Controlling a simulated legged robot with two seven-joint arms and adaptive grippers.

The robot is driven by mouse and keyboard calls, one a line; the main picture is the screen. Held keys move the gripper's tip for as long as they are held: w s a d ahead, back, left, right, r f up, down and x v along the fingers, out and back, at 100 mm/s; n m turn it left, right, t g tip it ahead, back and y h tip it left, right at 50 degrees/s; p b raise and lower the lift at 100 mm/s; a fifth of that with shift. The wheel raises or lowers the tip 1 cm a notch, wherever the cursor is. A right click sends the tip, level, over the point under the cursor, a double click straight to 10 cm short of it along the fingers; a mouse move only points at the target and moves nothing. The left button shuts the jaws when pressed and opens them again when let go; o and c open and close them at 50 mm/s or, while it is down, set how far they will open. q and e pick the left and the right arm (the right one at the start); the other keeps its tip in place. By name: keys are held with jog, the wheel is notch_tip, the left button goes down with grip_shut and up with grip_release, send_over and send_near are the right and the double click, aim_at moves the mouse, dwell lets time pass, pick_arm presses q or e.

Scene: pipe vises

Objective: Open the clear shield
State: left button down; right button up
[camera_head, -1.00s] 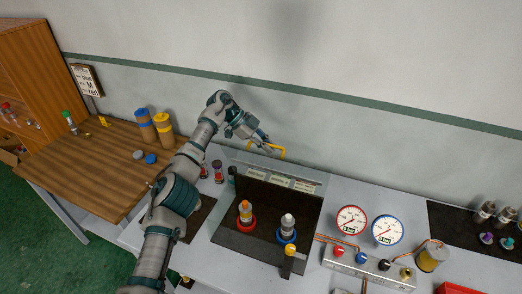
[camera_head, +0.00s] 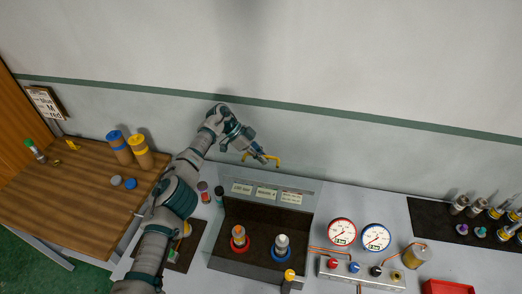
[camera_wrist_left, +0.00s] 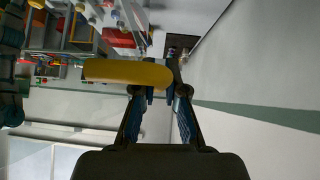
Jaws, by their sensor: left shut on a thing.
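The clear shield (camera_head: 262,180) shows as a faint pane standing up at the back of the dark fixture (camera_head: 262,213). Its yellow handle (camera_head: 273,159) is at the top, close to the wall. My left gripper (camera_head: 260,157) is shut on this handle. In the left wrist view the yellow handle (camera_wrist_left: 128,73) lies across the fingertips of my left gripper (camera_wrist_left: 158,92). The pane's edges are hard to make out. My right gripper is not in view.
An orange-topped fitting in a red ring (camera_head: 239,237) and a grey-topped one in a blue ring (camera_head: 281,245) stand on the fixture. Red (camera_head: 341,232) and blue (camera_head: 376,238) gauges are to the right. A wooden bench (camera_head: 75,190) is at left.

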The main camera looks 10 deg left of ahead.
pick_arm(q)
jog(key=c, duration=1.2)
grip_release()
jog(key=shift+r, duration=0.1)
jog(key=shift+a, duration=0.1)
